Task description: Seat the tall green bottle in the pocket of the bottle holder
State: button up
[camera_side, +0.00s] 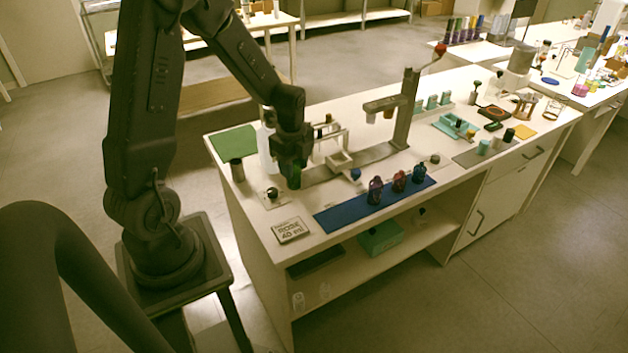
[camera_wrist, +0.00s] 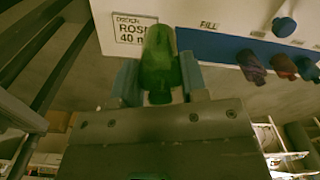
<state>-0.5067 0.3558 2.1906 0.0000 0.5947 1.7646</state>
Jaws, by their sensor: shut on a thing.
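The tall green bottle (camera_side: 294,180) is between the jaws of my gripper (camera_side: 293,171), in the air over the left part of the bench in the side view. My gripper is shut on it. In the wrist view the green bottle (camera_wrist: 158,55) stands out between the two blue-grey fingers of my gripper (camera_wrist: 158,82), its far end close to the printed card. A pale block that looks like the bottle holder (camera_side: 340,161) is on a long grey base, right of my gripper. The bottle is apart from it. Its pocket is too small to make out.
A blue mat (camera_side: 330,216) along the front edge bears purple, red and blue bottles (camera_side: 399,181). A ROSE 40 ml card (camera_side: 290,230) lies near the front left corner. A lever press (camera_side: 403,110) rises behind. A dark jar (camera_side: 237,170) and a knobbed piece (camera_side: 271,195) stand left.

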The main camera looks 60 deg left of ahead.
jog(key=shift+s+a+r, duration=0.55)
jog(key=shift+a+r, duration=0.05)
jog(key=shift+a, duration=0.1)
notch_tip(320, 180, up, 6)
send_over(346, 167)
jog(key=a, duration=0.3)
notch_tip(346, 167, down, 11)
jog(key=shift+n, duration=0.5)
jog(key=shift+s+a+f, duration=0.1)
jog(key=shift+s+f, duration=0.05)
jog(key=shift+f, duration=0.95)
jog(key=shift+s+f, duration=0.15)
jog(key=shift+f, duration=0.95)
jog(key=shift+f, duration=0.2)
jog(key=o, duration=1)
jog(key=shift+c, duration=0.2)
